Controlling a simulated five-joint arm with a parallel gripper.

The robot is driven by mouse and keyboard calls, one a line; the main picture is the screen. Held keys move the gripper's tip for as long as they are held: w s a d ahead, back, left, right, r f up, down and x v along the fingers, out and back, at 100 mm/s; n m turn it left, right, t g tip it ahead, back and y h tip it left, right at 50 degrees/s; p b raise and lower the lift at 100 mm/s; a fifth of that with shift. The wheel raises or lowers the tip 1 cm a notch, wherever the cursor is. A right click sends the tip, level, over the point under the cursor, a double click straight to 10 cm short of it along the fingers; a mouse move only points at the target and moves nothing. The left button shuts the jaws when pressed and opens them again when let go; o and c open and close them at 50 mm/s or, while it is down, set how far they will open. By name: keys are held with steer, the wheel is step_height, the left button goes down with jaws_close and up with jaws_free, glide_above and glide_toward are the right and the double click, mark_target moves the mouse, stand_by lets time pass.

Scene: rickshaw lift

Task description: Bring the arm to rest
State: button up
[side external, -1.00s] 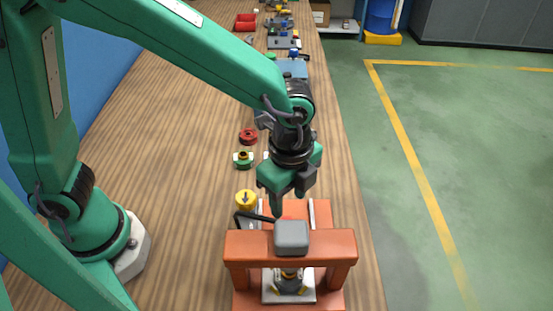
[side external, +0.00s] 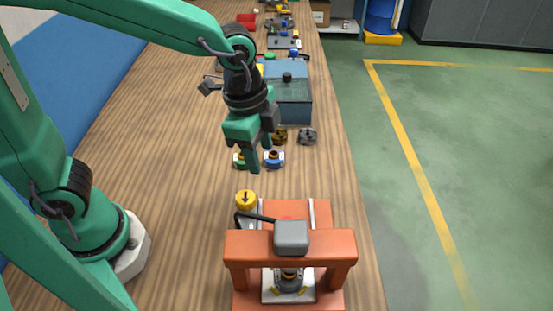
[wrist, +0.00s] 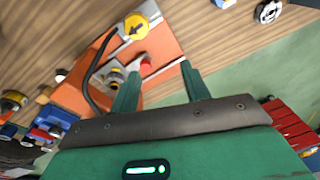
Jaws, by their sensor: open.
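My green arm reaches over the wooden bench (side external: 160,140) in the side view. My gripper (side external: 262,168) points down above the bench, behind the orange press. In the wrist view my gripper (wrist: 158,82) shows two green fingers apart with nothing between them. The orange press frame (side external: 340,245) stands at the near end of the bench, with a grey block (side external: 291,238) on its crossbar. A yellow cap with a black arrow (side external: 246,201) is beside it on the left. It also shows in the wrist view (wrist: 136,26).
A green-based part (side external: 240,160) and a blue-based part (side external: 274,159) are close around the fingers. A brown gear (side external: 280,136) and a grey gear (side external: 307,136) lie behind. A blue box with a lid (side external: 288,100) stands farther back. The bench's left side is clear.

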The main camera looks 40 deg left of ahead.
steer(key=s+a+r+n+t, duration=0.2)
steer(key=s+a+r+n, duration=0.1)
steer(key=a+n, duration=0.3)
steer(key=s+a+r+n+t, duration=0.2)
steer(key=s+a+r+n, duration=0.1)
steer(key=a+n, duration=0.4)
steer(key=s+a, duration=0.1)
steer(key=a, duration=0.2)
steer(key=shift+s+r+y, duration=0.25)
steer(key=shift+s+y, duration=0.15)
